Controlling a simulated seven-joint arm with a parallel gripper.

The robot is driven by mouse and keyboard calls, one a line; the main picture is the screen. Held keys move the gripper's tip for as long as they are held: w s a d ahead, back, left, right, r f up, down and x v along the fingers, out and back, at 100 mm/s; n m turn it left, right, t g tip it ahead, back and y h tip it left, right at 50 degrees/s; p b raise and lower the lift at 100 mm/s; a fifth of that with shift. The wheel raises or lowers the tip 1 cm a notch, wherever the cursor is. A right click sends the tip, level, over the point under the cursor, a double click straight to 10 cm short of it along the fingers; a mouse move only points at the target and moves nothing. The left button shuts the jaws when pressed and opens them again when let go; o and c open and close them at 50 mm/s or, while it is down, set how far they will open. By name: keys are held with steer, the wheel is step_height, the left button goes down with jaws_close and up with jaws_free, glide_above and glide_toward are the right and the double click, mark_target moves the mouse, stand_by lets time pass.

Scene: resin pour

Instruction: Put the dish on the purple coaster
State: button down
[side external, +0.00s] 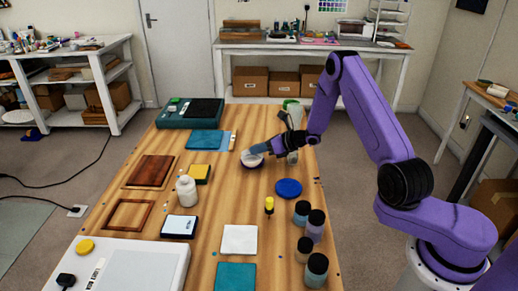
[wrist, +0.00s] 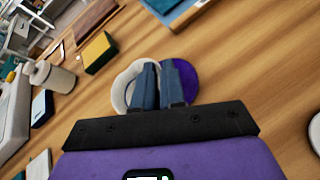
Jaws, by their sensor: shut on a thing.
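The dish (side external: 251,159) is small, round and white, toward the far middle of the wooden table. It also shows in the wrist view (wrist: 122,88), left of and partly behind my fingers. My gripper (side external: 261,149) is shut on its rim, and the fingers show in the wrist view (wrist: 159,84). The purple coaster (wrist: 184,78) is a flat disc to the right of the dish in the wrist view, partly hidden by the fingers and overlapped by the dish. I cannot tell whether the dish touches it.
A blue disc (side external: 288,187) lies nearer the front right. A yellow-topped block (side external: 198,174), a white bottle (side external: 186,191) and a teal mat (side external: 204,140) lie to the left. Dark-lidded jars (side external: 316,268) line the right edge.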

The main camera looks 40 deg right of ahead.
steer(key=c, duration=1.2)
jaws_free()
steer(key=v, duration=1.2)
steer(key=s+a+r+n+g+y, duration=0.2)
steer(key=a+n+g, duration=0.1)
steer(key=a+n, duration=0.3)
steer(key=s+a+r+n+g+y, duration=0.1)
steer(key=a+r+n+g+y, duration=0.15)
steer(key=a+n, duration=0.4)
steer(key=s+a+r+n+g, duration=0.2)
steer(key=s+a+n+g, duration=0.6)
steer(key=s, duration=0.3)
steer(key=s+d+r+n+h, duration=0.1)
steer(key=s+n+h, duration=0.2)
steer(key=s+n, duration=0.4)
steer(key=s+d+r+n+t+h, duration=0.1)
steer(key=s+d+n+h, duration=0.1)
steer(key=s+n, duration=0.5)
steer(key=s+d+r+n+t+h, duration=0.1)
steer(key=s+n+h, duration=0.4)
steer(key=n, duration=0.7)
steer(key=shift+s+d+r+t, duration=0.15)
steer(key=shift+s+d+r, duration=0.15)
steer(key=shift+s, duration=0.3)
steer(key=shift+s+d+r+t, duration=0.1)
steer(key=shift+s+d+r, duration=0.2)
steer(key=shift+s, duration=0.25)
